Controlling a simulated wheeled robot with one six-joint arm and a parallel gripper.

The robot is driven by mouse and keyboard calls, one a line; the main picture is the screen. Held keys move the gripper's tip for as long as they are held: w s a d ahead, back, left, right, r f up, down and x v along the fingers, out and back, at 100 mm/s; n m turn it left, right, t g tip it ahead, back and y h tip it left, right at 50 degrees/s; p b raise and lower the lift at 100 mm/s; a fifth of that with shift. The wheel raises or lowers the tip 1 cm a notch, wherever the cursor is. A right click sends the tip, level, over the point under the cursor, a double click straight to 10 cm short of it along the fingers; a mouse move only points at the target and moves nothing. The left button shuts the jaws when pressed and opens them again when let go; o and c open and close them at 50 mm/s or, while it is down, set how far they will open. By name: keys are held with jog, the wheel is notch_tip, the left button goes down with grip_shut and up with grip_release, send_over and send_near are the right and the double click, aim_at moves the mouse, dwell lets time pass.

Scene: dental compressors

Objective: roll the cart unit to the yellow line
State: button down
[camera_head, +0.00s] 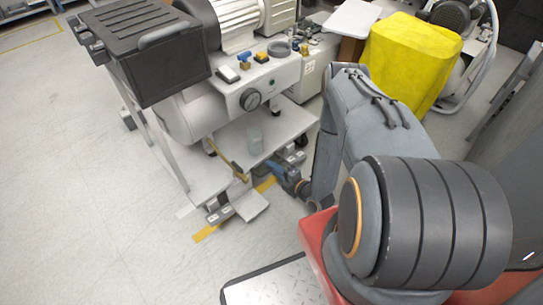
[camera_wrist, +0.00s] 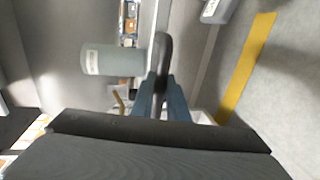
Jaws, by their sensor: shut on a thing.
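The cart unit (camera_head: 283,118) is a pale frame with a lower shelf, carrying a compressor and a black ribbed box. It stands left of my arm in the head view. My gripper (camera_head: 284,173) is low at the cart's near side. The yellow line (camera_head: 206,233) runs on the floor at the cart's near edge, partly covered by the cart's low parts. It also shows right of the handle in the wrist view (camera_wrist: 246,68).
A yellow-covered box (camera_head: 408,60) stands behind my arm, with a dark machine and pale hose (camera_head: 490,60) beside it. A metal tread plate (camera_head: 275,285) lies at the bottom. The floor (camera_head: 70,180) at left is clear. A grey cylinder (camera_wrist: 112,60) shows in the wrist view.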

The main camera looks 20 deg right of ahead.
jog(key=shift+s, duration=0.8)
jog(key=shift+f, duration=0.1)
jog(key=c, duration=1.9)
grip_release()
jog(key=shift+o, duration=0.9)
jog(key=shift+d, duration=0.15)
jog(key=p+v, duration=0.2)
jog(key=v, duration=0.5)
jog(key=shift+s+d+p, duration=0.15)
jog(key=shift+s+p, duration=0.15)
jog(key=shift+p, duration=0.1)
